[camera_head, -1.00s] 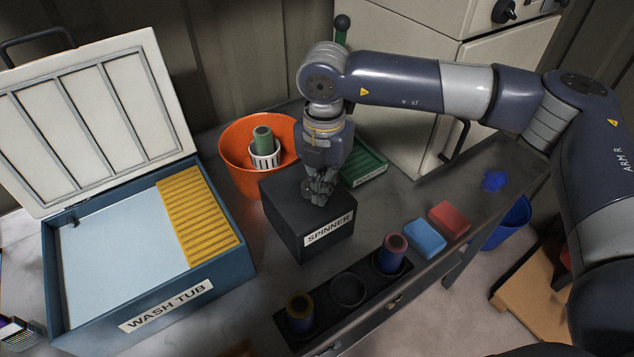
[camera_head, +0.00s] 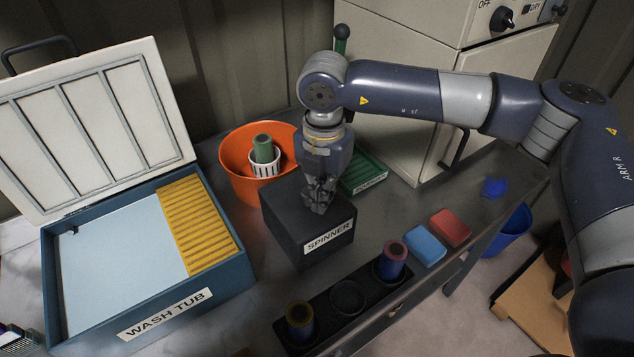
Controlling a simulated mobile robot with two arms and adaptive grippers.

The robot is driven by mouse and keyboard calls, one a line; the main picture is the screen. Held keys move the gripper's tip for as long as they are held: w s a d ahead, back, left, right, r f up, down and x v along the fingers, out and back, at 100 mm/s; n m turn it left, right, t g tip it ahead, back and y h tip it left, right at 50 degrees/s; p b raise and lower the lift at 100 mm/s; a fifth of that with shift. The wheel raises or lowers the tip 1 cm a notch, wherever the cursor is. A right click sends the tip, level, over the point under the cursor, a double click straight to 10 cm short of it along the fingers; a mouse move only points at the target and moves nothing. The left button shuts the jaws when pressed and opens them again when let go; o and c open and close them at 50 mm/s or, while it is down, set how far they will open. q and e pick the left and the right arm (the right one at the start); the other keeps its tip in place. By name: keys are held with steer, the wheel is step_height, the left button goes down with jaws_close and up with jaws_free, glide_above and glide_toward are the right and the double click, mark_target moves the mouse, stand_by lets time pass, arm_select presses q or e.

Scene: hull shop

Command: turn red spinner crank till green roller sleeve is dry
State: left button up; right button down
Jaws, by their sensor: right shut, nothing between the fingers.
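The green roller sleeve (camera_head: 263,148) stands upright in a white slotted basket (camera_head: 264,165) inside the orange bucket (camera_head: 232,170). The black spinner box (camera_head: 285,225), labelled SPINNER, stands in front of the bucket. My right gripper (camera_head: 318,208) points down at the top of the spinner box, its fingers shut with nothing between them. The red crank is not visible; the gripper and arm cover part of the box top and the area behind it. My left gripper is not in view.
An open wash tub (camera_head: 240,275) with a yellow ribbed board (camera_head: 197,225) stands left. A black rack (camera_head: 325,317) with two sleeves is in front. Blue (camera_head: 425,244) and red (camera_head: 450,228) blocks lie right. A green tray (camera_head: 365,176) lies behind the spinner.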

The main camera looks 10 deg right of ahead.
steer(key=shift+f, duration=0.2)
stand_by(0.3)
steer(key=shift+f+b, duration=1.6)
steer(key=shift+b, duration=0.15)
steer(key=shift+r, duration=0.4)
